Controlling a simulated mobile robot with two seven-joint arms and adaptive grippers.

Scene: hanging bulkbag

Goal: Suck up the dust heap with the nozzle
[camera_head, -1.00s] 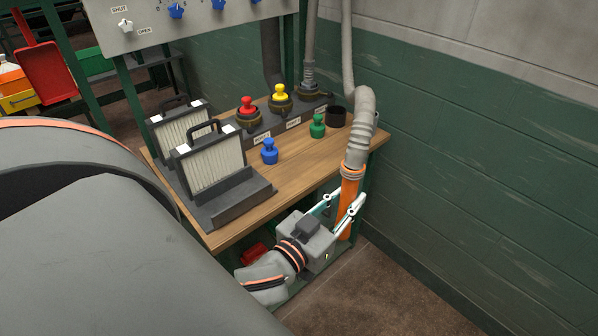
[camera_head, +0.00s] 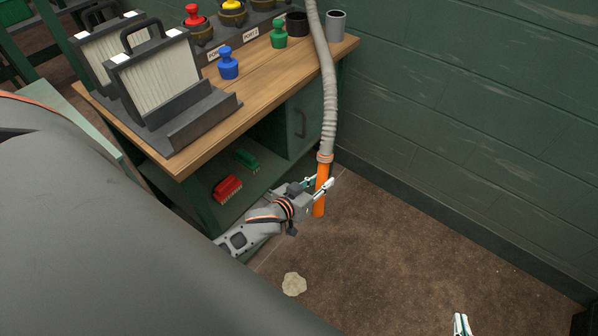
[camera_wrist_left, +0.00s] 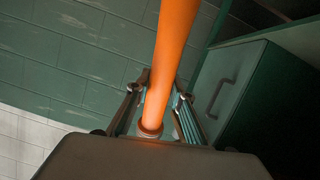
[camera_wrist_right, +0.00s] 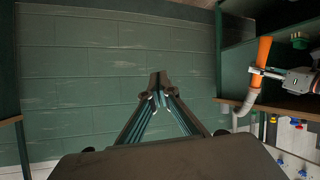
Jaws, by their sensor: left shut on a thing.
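The dust heap (camera_head: 294,284) is a small pale patch on the brown floor, in front of the bench. The orange nozzle (camera_head: 320,206) hangs nearly upright at the end of a grey ribbed hose (camera_head: 328,108). My left gripper (camera_head: 322,187) is shut around the nozzle, beside the bench's front right corner. The nozzle's lower end is above and right of the heap in the head view, apart from it. The left wrist view shows the nozzle (camera_wrist_left: 171,45) between the fingers. My right gripper (camera_head: 461,325) is empty, with its fingertips together in the right wrist view (camera_wrist_right: 159,82).
The wooden bench (camera_head: 265,75) holds filter panels (camera_head: 155,75), a blue knob (camera_head: 228,64) and a green knob (camera_head: 279,34). A red brush (camera_head: 227,189) and a green brush (camera_head: 246,160) lie on its lower shelf. A green wall (camera_head: 460,110) borders the open floor.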

